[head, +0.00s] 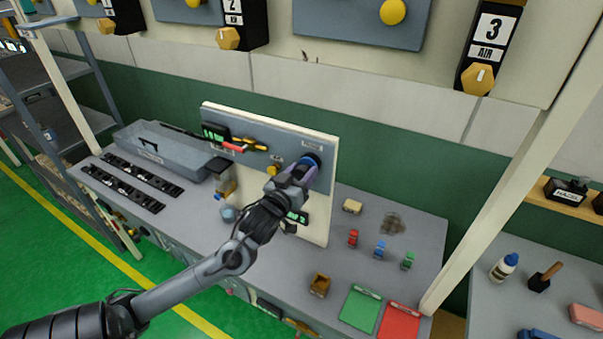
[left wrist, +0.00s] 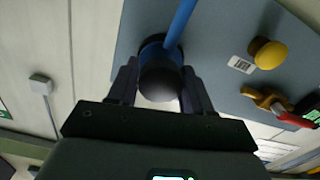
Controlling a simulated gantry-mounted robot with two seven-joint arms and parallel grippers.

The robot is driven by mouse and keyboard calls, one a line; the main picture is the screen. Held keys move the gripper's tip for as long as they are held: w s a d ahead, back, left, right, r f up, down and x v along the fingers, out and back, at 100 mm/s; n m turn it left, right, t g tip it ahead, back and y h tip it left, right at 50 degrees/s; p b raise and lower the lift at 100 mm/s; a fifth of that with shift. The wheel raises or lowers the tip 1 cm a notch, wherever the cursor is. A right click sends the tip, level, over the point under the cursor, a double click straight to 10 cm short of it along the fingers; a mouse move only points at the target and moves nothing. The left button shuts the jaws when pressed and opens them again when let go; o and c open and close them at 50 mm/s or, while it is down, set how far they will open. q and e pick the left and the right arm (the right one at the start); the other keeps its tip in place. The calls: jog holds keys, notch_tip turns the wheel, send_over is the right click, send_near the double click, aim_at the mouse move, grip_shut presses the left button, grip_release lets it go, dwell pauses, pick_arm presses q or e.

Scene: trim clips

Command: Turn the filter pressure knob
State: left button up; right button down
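An upright grey panel (head: 262,137) on the workbench carries a dark round knob with a blue base at its upper right; the task's filter pressure knob is likely this one. The knob (left wrist: 160,75) shows in the left wrist view, with a blue bar running up from it. My left gripper (head: 307,172) is at the panel's right side and covers much of the knob in the head view. In the left wrist view its two fingers (left wrist: 160,80) lie close against both sides of the knob. The knob's label is not readable. My right gripper is not in view.
A yellow knob (left wrist: 267,53) and a yellow valve with a red handle (left wrist: 285,108) sit on the same panel. A grey case (head: 160,150) stands left on the bench (head: 205,225). Several small coloured parts and green and red trays (head: 361,310) lie at the right.

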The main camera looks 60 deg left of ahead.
pick_arm(q)
jog(key=c, duration=0.6)
jog(key=shift+r+n+p, duration=0.2)
jog(key=shift+n+p, duration=0.2)
jog(key=shift+p, duration=0.3)
jog(key=shift+f+n+p, duration=0.1)
jog(key=shift+n+p, duration=0.2)
jog(key=o, duration=1.1)
jog(key=shift+f, duration=0.1)
